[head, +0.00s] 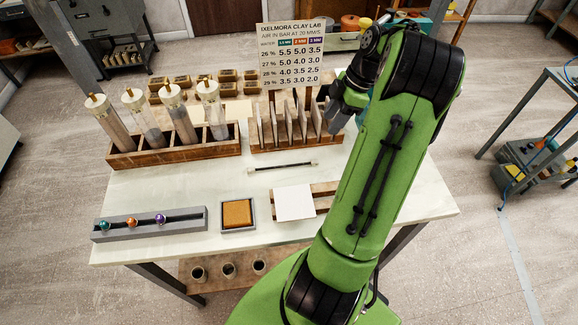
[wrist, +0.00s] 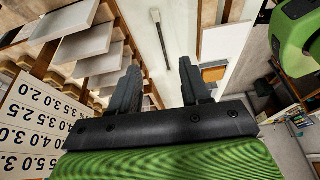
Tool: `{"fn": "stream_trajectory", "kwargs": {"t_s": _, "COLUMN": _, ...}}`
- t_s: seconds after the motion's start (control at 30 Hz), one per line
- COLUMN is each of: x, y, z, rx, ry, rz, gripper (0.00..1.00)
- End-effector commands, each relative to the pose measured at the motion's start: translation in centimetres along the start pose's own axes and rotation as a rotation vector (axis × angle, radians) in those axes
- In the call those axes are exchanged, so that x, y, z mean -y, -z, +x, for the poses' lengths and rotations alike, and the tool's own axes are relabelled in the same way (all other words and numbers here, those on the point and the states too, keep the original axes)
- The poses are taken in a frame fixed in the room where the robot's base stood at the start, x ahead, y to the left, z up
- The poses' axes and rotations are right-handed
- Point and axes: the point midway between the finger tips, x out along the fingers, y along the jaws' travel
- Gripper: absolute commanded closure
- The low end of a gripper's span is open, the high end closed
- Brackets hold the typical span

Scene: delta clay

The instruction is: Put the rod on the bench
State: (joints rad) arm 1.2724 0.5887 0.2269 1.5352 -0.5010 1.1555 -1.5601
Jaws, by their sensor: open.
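The rod (head: 283,168), thin and dark with pale ends, lies flat on the white bench (head: 150,190) near its middle, in front of the wooden rack. In the wrist view the rod (wrist: 160,45) shows beyond my fingers. My gripper (head: 338,112) is at the right end of the rack, behind and to the right of the rod. In the wrist view my gripper (wrist: 160,82) is open, with nothing held between its fingers.
The wooden rack (head: 272,147) holds several upright slabs beneath a printed sign (head: 290,55). A crate of clear tubes (head: 190,152) stands left. In front are a grey rail (head: 150,224) with coloured knobs, an orange-brown pad (head: 237,213) and a white slab (head: 294,202).

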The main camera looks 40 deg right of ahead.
Motion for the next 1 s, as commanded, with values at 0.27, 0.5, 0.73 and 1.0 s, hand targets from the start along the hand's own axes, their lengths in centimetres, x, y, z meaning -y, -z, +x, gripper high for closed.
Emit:
{"fn": "stream_trajectory", "kwargs": {"t_s": 0.27, "x": -0.1, "y": -2.2, "z": 1.2, "rx": -0.033, "ry": -0.002, "rz": -0.038, "gripper": 0.53}}
{"fn": "stream_trajectory", "kwargs": {"t_s": 0.5, "x": -0.1, "y": -2.0, "z": 7.2, "rx": -0.034, "ry": 0.001, "rz": -0.037, "gripper": 0.53}}
{"fn": "stream_trajectory", "kwargs": {"t_s": 0.73, "x": -0.1, "y": -2.0, "z": 10.9, "rx": -0.030, "ry": -0.002, "rz": -0.036, "gripper": 0.53}}
{"fn": "stream_trajectory", "kwargs": {"t_s": 1.0, "x": -0.2, "y": -2.1, "z": 15.4, "rx": -0.032, "ry": 0.000, "rz": -0.035, "gripper": 0.53}}
